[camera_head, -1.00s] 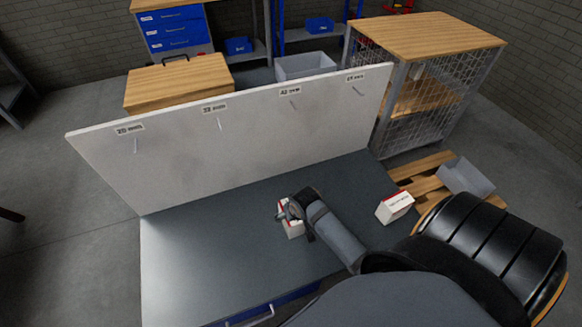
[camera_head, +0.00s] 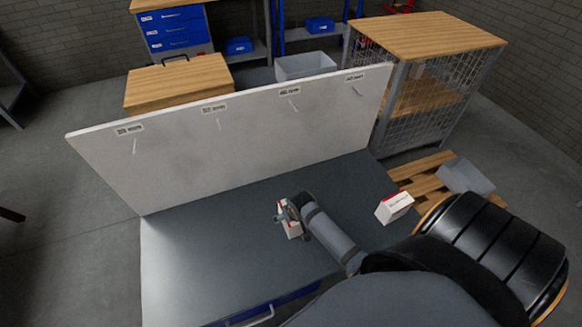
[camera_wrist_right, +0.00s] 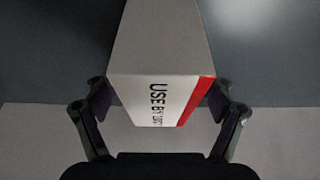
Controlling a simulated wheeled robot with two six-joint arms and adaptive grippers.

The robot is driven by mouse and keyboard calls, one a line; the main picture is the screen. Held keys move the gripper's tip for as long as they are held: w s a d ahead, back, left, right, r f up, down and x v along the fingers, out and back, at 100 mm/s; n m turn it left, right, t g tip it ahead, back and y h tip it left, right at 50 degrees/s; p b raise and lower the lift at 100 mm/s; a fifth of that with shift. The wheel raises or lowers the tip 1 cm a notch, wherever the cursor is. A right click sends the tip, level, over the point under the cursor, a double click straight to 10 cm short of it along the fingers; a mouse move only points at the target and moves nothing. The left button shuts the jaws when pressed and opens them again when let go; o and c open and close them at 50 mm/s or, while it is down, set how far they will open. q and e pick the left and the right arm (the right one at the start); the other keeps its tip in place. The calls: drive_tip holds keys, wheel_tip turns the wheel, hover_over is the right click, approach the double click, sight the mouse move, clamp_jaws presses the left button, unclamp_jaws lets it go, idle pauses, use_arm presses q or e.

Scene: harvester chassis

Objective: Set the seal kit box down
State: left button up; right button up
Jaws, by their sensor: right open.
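A white box with a red edge (camera_head: 293,229) is at the middle of the grey workbench top, partly hidden by my right gripper (camera_head: 286,213). The box appears to rest on the bench top. My left gripper is not in view.
A second white box with a red top (camera_head: 395,207) stands at the bench's right side. A white upright panel (camera_head: 230,135) with labelled hooks runs along the back. The bench top (camera_head: 200,240) is clear on the left. A pallet (camera_head: 425,175) lies beyond the right edge.

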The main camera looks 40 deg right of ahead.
drive_tip(key=shift+c, duration=0.4)
drive_tip(key=c, duration=1.4)
drive_tip(key=shift+r+b, duration=0.15)
drive_tip(key=shift+b, duration=0.25)
drive_tip(key=shift+c, duration=0.2)
wheel_tip(320, 180, up, 4)
drive_tip(key=shift+s+p, duration=0.15)
drive_tip(key=shift+p, duration=0.3)
drive_tip(key=s+r, duration=0.2)
drive_tip(key=s+a+r, duration=0.1)
drive_tip(key=s+r, duration=0.1)
drive_tip(key=shift+a+r, duration=0.15)
drive_tip(key=shift+r, duration=0.15)
drive_tip(key=s+a+r, duration=0.2)
drive_tip(key=s+r, duration=0.2)
drive_tip(key=s, duration=0.5)
drive_tip(key=shift+a+r, duration=0.3)
drive_tip(key=shift+a, duration=0.05)
